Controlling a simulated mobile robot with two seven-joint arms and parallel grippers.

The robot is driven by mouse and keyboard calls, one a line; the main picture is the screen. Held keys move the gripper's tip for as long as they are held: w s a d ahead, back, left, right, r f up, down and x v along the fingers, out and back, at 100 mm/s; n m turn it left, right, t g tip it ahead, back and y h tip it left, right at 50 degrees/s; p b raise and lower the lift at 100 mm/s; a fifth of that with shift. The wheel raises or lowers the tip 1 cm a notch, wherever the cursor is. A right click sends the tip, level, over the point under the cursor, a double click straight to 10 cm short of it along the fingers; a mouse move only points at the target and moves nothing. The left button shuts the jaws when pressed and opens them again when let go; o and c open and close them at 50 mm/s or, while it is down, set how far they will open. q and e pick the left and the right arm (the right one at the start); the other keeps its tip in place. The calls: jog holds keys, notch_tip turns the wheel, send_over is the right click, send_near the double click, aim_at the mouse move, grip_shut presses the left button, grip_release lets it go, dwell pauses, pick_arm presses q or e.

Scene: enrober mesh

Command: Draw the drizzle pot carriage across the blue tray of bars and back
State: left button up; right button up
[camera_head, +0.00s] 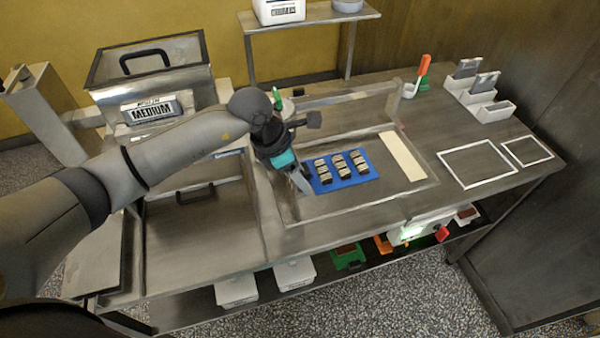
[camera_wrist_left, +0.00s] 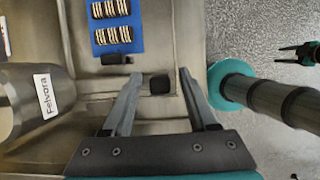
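The blue tray (camera_head: 372,176) with several striped bars lies on the steel worktop, just right of my left gripper (camera_head: 303,186); the tray (camera_wrist_left: 128,47) also shows at the top of the left wrist view. My left gripper (camera_wrist_left: 158,78) is open, its fingers on either side of a small black knob (camera_wrist_left: 160,85); contact cannot be told. A steel cylinder labelled "Felvora" (camera_wrist_left: 22,98), perhaps the drizzle pot, stands left of the fingers; my arm mostly hides this spot in the head view. A small dark block (camera_wrist_left: 115,58) sits beside the tray. My right gripper (camera_wrist_left: 295,53) appears open at the right edge.
A pale strip (camera_head: 403,156) lies right of the tray inside a raised frame. A box marked "MEDIUM" (camera_head: 150,108) stands at back left. An orange-handled tool (camera_head: 423,68) and grey holders (camera_head: 490,108) stand at back right. White-outlined areas (camera_head: 478,165) on the right are clear.

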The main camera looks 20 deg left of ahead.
pick_arm(q)
grip_shut()
dwell(1.2)
